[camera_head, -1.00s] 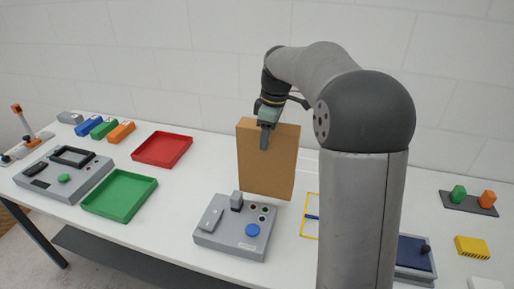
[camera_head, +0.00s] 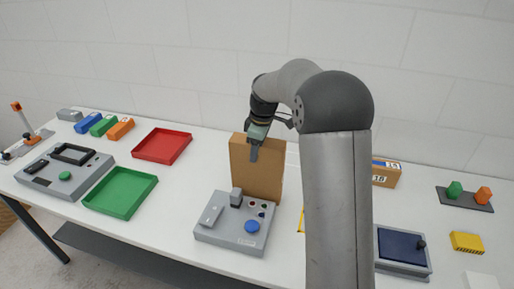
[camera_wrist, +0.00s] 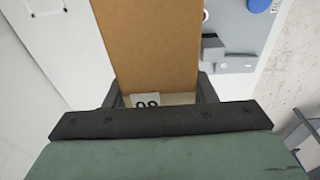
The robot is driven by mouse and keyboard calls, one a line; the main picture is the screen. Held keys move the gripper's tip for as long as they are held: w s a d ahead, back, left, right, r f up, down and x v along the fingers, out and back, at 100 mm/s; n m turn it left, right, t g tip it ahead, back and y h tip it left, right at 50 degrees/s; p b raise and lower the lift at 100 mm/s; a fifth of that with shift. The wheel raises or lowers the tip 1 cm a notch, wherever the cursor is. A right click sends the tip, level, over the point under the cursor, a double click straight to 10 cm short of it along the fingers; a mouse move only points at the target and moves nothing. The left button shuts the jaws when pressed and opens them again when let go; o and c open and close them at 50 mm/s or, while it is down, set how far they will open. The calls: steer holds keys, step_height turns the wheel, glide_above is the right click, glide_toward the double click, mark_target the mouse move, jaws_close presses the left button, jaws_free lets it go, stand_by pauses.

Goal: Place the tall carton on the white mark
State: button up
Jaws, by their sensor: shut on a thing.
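The tall brown carton (camera_head: 257,178) stands upright behind the grey control box in the head view. My gripper (camera_head: 254,152) is shut on its upper part. In the wrist view, the carton (camera_wrist: 155,45) extends away between the fingers of my gripper (camera_wrist: 160,98), and part of a label with dark print shows at its near end. The carton's lower edge is partly hidden by the control box, and I cannot tell whether it touches the table. A pale outlined patch (camera_wrist: 45,6) shows at the upper left of the wrist view; I cannot tell whether it is the white mark.
The grey control box (camera_head: 235,224) with a blue button stands close in front of the carton. A red tray (camera_head: 162,146) and a green tray (camera_head: 120,193) lie to the left. A small labelled carton (camera_head: 385,174) is behind my arm. Table between red tray and carton is clear.

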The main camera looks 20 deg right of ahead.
steer(key=shift+f, duration=0.1)
steer(key=o, duration=1.6)
steer(key=shift+c, duration=0.2)
